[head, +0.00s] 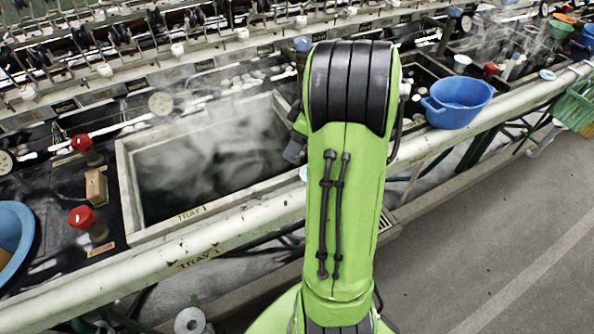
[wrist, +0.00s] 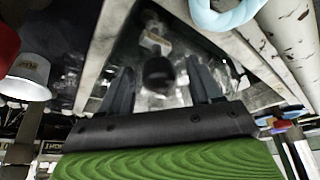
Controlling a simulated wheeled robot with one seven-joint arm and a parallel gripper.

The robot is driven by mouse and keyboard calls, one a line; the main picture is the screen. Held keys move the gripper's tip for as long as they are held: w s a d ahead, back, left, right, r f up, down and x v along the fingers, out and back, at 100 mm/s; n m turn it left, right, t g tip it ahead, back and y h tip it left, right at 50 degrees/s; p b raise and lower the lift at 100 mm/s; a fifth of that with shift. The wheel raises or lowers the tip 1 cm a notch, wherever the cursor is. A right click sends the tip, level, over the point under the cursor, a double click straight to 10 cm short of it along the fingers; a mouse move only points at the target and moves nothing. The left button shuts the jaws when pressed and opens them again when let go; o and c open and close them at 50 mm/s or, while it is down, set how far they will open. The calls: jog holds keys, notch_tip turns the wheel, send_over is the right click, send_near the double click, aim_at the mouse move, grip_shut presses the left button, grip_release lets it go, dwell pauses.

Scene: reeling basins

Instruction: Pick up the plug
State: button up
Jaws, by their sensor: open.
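In the wrist view, a dark, round-ended piece (wrist: 158,74) shows between the two fingers of my gripper (wrist: 160,88); it looks like the plug, but I cannot be sure. The fingers are spread, with a gap visible on each side of the dark piece. I cannot tell how far beyond the fingertips it lies. A small pale fitting (wrist: 153,40) shows just past it, over a dark, glossy, blurred surface. In the head view my green arm hides the gripper and whatever is in front of it.
A steaming basin (head: 122,180) lies left of my arm. Red-topped knobs (head: 82,217) stand further left, and a blue tub (head: 458,102) sits at right. In the wrist view, a white cup (wrist: 28,72) is at left and a pale blue ring (wrist: 222,20) at top.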

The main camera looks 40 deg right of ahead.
jog(key=shift+x, duration=0.8)
jog(key=shift+d, duration=0.1)
jog(key=shift+r, duration=0.1)
jog(key=c, duration=0.9)
